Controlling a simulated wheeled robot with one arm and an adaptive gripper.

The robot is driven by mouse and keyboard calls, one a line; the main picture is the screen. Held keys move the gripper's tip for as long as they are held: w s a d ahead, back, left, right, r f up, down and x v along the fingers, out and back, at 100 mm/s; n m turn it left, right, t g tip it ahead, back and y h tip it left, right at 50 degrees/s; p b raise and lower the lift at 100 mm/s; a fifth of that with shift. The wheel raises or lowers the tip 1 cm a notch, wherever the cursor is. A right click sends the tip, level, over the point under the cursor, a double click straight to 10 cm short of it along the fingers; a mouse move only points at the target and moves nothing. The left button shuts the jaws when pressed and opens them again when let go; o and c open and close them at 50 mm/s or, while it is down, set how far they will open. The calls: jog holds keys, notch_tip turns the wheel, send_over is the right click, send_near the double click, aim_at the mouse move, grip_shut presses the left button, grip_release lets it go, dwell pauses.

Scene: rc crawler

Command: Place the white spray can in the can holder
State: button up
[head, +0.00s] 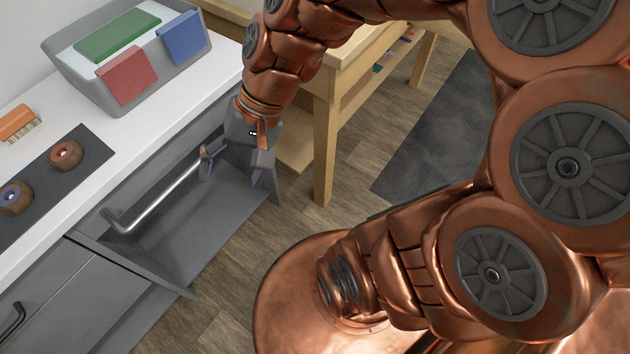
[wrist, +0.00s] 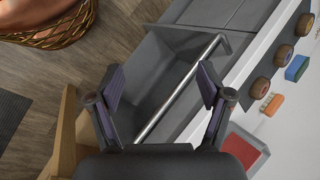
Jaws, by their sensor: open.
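I see no white spray can and nothing I can make out as a can holder in either view. My gripper (head: 238,180) hangs beside the counter, over a grey opened drawer or door unit (head: 205,225) with a long metal bar (head: 165,195). In the wrist view my gripper (wrist: 162,76) has its two fingers wide apart and empty. The metal bar (wrist: 180,88) passes across the view between the fingers. I cannot tell how far below the fingertips the bar lies.
A wooden table (head: 325,130) stands close right of my gripper. A dark floor mat (head: 430,140) lies beyond.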

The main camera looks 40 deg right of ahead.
jog(key=s+d+f+n+g+h, duration=0.2)
jog(key=s+d+n+h, duration=0.2)
jog(key=s+d, duration=0.5)
jog(key=shift+s+n+h, duration=0.3)
jog(key=shift+s+h, duration=0.25)
jog(key=shift+h, duration=0.65)
jog(key=shift+a, duration=0.1)
